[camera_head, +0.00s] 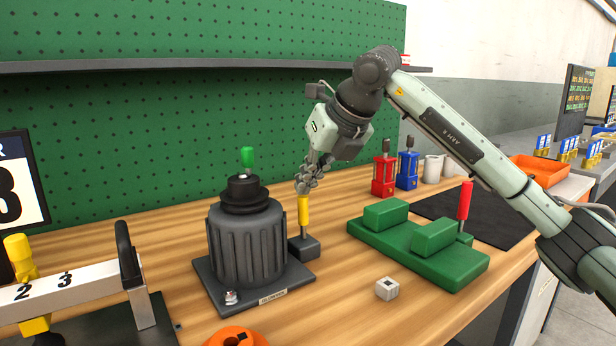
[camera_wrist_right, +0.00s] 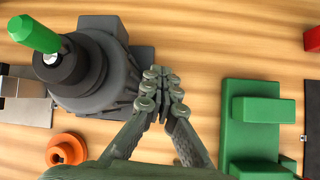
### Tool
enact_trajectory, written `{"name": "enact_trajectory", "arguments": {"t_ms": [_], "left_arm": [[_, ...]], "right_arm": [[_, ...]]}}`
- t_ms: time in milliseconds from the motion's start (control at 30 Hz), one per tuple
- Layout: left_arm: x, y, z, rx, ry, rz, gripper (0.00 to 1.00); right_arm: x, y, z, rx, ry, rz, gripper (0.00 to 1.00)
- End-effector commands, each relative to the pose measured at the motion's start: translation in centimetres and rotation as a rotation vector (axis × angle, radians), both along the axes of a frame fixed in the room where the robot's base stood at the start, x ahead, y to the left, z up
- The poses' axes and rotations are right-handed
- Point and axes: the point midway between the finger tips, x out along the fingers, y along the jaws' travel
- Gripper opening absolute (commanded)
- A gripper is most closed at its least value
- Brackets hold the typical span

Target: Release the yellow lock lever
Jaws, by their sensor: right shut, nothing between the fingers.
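The yellow lock lever (camera_head: 304,212) stands upright on a small dark grey block (camera_head: 304,247) beside the dark ribbed cylinder (camera_head: 247,245) on its base plate. My right gripper (camera_head: 303,189) is at the lever's top end, pointing down, shut and empty. I cannot tell whether its fingertips touch the lever. In the right wrist view the shut fingers (camera_wrist_right: 161,88) are right of the cylinder (camera_wrist_right: 100,75), and the yellow lever is hidden from view. A green knob (camera_head: 247,157) rises from the cylinder's black top. My left gripper is not in view.
A green fixture with a red handle (camera_head: 465,200) stands to the right. A numbered stand (camera_head: 70,290) is at left.

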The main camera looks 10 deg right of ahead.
Motion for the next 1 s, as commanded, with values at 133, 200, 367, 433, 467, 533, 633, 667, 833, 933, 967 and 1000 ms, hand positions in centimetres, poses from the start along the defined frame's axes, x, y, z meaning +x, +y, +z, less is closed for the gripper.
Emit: {"name": "enact_trajectory", "arguments": {"t_ms": [133, 200, 367, 433, 467, 533, 633, 667, 833, 933, 967, 1000], "left_arm": [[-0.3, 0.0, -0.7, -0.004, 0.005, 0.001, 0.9], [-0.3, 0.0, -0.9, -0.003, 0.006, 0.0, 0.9], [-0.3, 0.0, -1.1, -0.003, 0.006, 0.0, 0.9], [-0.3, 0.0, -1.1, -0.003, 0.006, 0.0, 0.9], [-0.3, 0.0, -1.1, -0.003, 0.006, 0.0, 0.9], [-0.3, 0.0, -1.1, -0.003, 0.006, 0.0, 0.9], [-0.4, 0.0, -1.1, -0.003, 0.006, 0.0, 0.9], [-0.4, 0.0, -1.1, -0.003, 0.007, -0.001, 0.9], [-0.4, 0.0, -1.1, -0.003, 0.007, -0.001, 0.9], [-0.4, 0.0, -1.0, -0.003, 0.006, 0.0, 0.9], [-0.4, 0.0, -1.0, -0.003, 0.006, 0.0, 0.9], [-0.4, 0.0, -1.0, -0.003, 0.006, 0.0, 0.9]], "right_arm": [[0.4, 0.3, -0.3, -0.005, 0.023, 0.001, 0.0], [0.4, 0.3, -0.4, -0.007, 0.028, 0.002, 0.0], [0.4, 0.3, -0.6, -0.009, 0.033, 0.002, 0.0], [0.4, 0.3, -0.6, -0.01, 0.033, 0.001, 0.0], [0.4, 0.3, -0.6, -0.01, 0.033, 0.001, 0.0], [0.4, 0.3, -0.7, -0.01, 0.034, 0.002, 0.0], [0.4, 0.4, -0.7, -0.01, 0.035, 0.002, 0.0], [0.3, 0.4, -0.7, -0.01, 0.035, 0.002, 0.0], [-0.4, 0.0, 0.7, -0.009, 0.031, 0.003, 0.0], [-1.5, -0.6, 2.4, -0.009, 0.028, 0.003, 0.0], [-1.8, -0.8, 3.0, -0.009, 0.025, 0.001, 0.0], [-2.4, -1.1, 3.8, -0.01, 0.025, 0.0, 0.0]]}}
